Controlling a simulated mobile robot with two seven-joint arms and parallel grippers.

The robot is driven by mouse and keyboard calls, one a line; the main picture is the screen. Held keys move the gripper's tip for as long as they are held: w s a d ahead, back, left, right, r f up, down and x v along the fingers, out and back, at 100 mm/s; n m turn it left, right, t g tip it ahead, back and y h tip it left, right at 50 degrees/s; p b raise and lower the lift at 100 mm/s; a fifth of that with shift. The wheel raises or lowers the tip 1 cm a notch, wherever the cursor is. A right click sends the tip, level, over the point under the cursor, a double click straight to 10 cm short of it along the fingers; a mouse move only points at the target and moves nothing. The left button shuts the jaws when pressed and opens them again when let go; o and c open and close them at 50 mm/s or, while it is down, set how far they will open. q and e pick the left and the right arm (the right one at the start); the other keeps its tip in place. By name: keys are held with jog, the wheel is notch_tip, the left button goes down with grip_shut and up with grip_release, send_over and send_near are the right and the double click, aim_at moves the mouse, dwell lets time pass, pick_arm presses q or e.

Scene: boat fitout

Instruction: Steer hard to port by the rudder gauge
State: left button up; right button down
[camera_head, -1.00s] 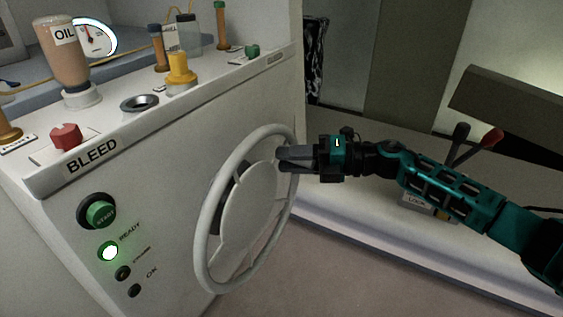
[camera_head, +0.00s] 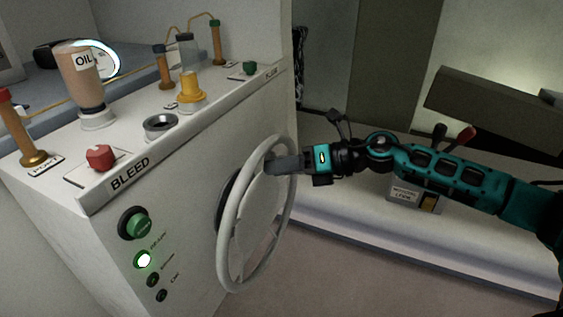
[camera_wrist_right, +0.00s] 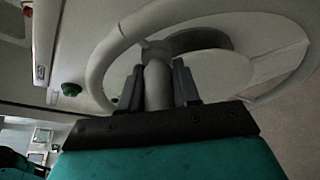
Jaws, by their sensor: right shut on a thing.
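The white steering wheel (camera_head: 226,240) stands on the side of the white console. My right gripper (camera_head: 270,165) reaches in from the right and is shut on the wheel near the top of its rim. In the right wrist view, the fingers (camera_wrist_right: 158,88) flank a pale rod-like part of the wheel (camera_wrist_right: 105,62). A round white dial (camera_head: 110,60), probably the rudder gauge, is mostly hidden behind the oil bottle (camera_head: 80,80); I cannot read its needle. My left gripper is not in view.
The console top carries a red knob (camera_head: 100,157), a yellow fitting (camera_head: 190,93) and several bleed fittings. A lever box (camera_head: 405,193) stands behind my right arm.

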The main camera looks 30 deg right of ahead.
jog(key=shift+s+a, duration=0.45)
jog(key=shift+a, duration=0.1)
jog(key=c, duration=0.9)
grip_release()
jog(key=p+v, duration=0.1)
jog(key=v, duration=1.2)
